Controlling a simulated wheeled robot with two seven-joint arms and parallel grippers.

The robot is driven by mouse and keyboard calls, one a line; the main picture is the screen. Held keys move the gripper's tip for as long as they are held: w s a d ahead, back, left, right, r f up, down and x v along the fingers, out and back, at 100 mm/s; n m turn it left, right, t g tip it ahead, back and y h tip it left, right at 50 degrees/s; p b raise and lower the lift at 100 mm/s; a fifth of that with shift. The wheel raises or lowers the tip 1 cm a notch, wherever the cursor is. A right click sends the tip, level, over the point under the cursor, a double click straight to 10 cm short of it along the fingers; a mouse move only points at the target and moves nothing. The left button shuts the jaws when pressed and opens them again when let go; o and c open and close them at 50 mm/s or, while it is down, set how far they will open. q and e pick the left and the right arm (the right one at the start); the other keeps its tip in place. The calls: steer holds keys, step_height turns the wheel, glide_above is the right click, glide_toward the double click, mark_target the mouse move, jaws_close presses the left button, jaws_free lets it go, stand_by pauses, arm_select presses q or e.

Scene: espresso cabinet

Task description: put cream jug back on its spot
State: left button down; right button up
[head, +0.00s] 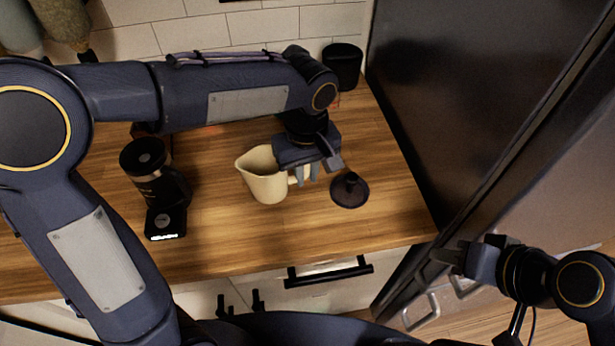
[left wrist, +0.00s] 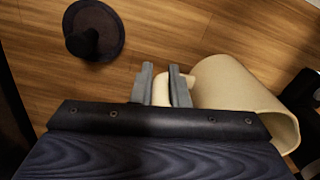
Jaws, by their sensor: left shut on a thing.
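The cream jug (head: 263,178) is a pale cream pitcher, upright over the wooden counter, with its spout to the left and handle to the right. I cannot tell whether its base touches the wood. My left gripper (head: 307,176) comes from the right side of the jug and is shut on its handle. In the left wrist view, the handle lies between the two grey fingers (left wrist: 164,82), and the jug body (left wrist: 235,95) is to their right. My right gripper (head: 452,256) hangs at the lower right, away from the counter; its finger gap is unclear.
A dark round lid-like object with a knob (head: 349,190) lies just right of my left gripper. A black grinder-like device (head: 153,172) stands left of the jug with a small scale (head: 165,222). A black canister (head: 342,66) stands at the back by the dark fridge (head: 455,100). The front counter is clear.

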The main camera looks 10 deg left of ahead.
mark_target(308, 191)
arm_select(q)
steer(key=shift+w+f, duration=0.9)
steer(key=shift+f, duration=0.15)
steer(key=shift+w+f, duration=0.15)
steer(key=shift+f, duration=0.8)
steer(key=shift+w+f, duration=0.15)
steer(key=shift+f, duration=0.75)
